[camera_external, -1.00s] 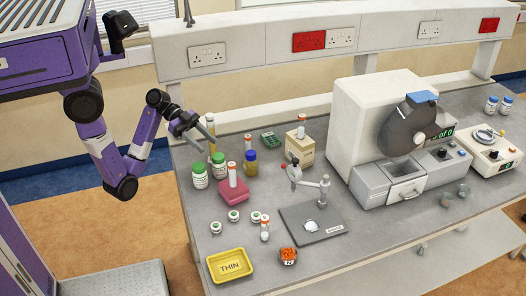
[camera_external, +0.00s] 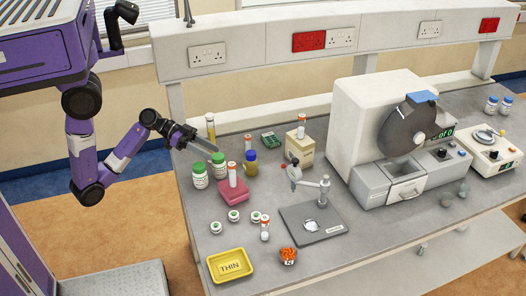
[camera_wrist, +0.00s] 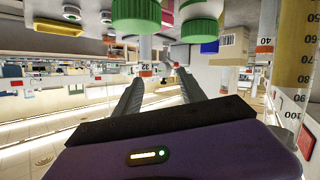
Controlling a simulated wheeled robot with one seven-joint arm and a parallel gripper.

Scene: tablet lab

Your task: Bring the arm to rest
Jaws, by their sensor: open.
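My purple arm reaches from the left toward the back-left end of the bench (camera_external: 400,235). My gripper (camera_external: 202,145) is open and empty, with its fingers pointing right over the bench's left edge, close to two white bottles with green caps (camera_external: 199,175). In the wrist view my gripper's two fingers (camera_wrist: 155,85) are spread apart, with nothing held between them. That view is upside down, and green bottle caps (camera_wrist: 137,15) hang at its top edge. I cannot tell from the pictures whether the fingers touch any bottle.
A yellow tray (camera_external: 212,273) lies in front. A large white machine (camera_external: 345,125) stands right.

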